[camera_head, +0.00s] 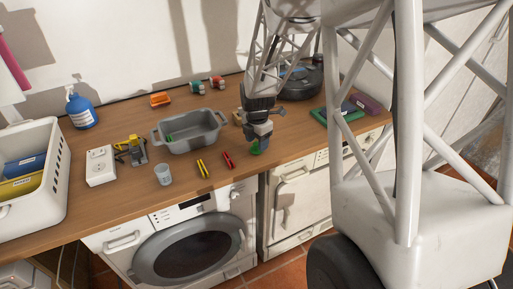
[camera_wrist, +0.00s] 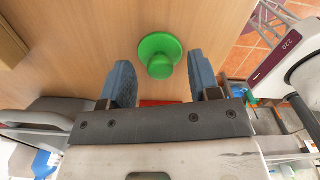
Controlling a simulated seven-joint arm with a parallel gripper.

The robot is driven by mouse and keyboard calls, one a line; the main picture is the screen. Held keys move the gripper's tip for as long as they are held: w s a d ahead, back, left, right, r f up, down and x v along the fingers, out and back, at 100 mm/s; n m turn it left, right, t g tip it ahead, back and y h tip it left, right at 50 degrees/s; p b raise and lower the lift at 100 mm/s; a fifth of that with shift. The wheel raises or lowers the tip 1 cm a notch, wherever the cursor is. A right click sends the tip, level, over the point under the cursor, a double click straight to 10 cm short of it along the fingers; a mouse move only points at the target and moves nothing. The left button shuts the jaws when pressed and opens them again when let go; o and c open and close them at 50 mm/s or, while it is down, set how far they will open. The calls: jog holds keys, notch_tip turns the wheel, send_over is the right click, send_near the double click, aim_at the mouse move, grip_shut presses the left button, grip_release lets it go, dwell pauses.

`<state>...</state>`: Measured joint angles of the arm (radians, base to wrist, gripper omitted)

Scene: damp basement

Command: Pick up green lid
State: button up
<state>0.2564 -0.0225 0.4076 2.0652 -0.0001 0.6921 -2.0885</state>
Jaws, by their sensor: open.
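The green lid (camera_wrist: 151,47) is round with a knob and lies on the wooden worktop. In the head view the lid (camera_head: 255,150) is a small green patch just below my gripper (camera_head: 258,137), which partly hides it. In the wrist view my gripper (camera_wrist: 161,78) is open, with its two blue fingers apart. The lid shows between and a little beyond the fingertips, its knob roughly centred. The fingers do not appear to touch it, and nothing is held.
A grey tub (camera_head: 190,143) stands left of my gripper, with red pliers (camera_head: 228,160) and yellow ones (camera_head: 202,169) in front. A dark round appliance (camera_head: 302,82) is behind right. A green box (camera_head: 319,116) lies to the right. The worktop's front edge is close to the lid.

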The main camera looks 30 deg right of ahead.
jog(key=shift+f, duration=0.7)
jog(key=shift+c, duration=0.2)
jog(key=c, duration=1)
